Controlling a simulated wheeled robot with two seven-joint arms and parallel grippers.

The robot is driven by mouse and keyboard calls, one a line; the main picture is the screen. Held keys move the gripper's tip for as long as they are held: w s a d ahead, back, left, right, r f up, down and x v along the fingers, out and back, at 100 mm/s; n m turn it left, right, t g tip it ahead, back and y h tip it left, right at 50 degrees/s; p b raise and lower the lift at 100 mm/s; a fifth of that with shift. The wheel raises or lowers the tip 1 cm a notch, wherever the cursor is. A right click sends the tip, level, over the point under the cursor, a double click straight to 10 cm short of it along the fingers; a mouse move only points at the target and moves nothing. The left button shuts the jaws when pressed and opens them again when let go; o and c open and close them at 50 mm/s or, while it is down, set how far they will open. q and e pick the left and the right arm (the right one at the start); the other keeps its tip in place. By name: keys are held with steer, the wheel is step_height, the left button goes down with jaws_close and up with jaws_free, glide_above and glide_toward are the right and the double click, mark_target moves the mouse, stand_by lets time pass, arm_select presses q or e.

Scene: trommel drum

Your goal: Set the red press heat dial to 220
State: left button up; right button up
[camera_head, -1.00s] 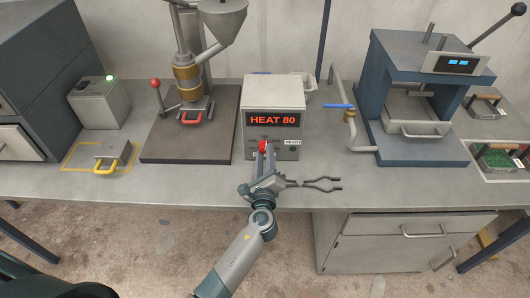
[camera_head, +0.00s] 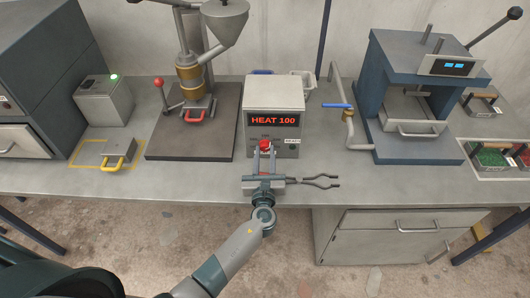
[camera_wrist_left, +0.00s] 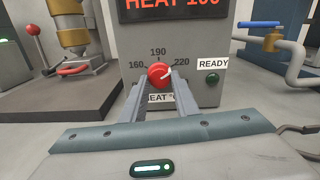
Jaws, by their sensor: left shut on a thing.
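The red heat dial (camera_wrist_left: 158,74) sits on the front of a grey control box (camera_head: 259,94), whose display (camera_head: 274,120) reads HEAT 100 in red. My left gripper (camera_head: 266,148) is shut on the dial, with one finger on each side; the fingers also show in the left wrist view (camera_wrist_left: 160,88). They hide part of the label below the dial. My right gripper is not in view.
A READY label with a dark green lamp (camera_wrist_left: 212,76) is right of the dial. Metal tongs (camera_head: 322,182) lie right of my gripper. A blue press (camera_head: 413,157) stands to the right, and a hopper machine (camera_head: 190,90) to the left.

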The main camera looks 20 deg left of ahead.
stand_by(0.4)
arm_select(q)
steer(key=o, duration=1.1)
steer(key=shift+c, duration=0.2)
steer(key=shift+s, duration=0.1)
steer(key=shift+s+d+f, duration=0.15)
steer(key=shift+s, duration=0.4)
steer(key=b+v, duration=0.5)
steer(key=v, duration=1.1)
steer(key=shift+r, duration=0.2)
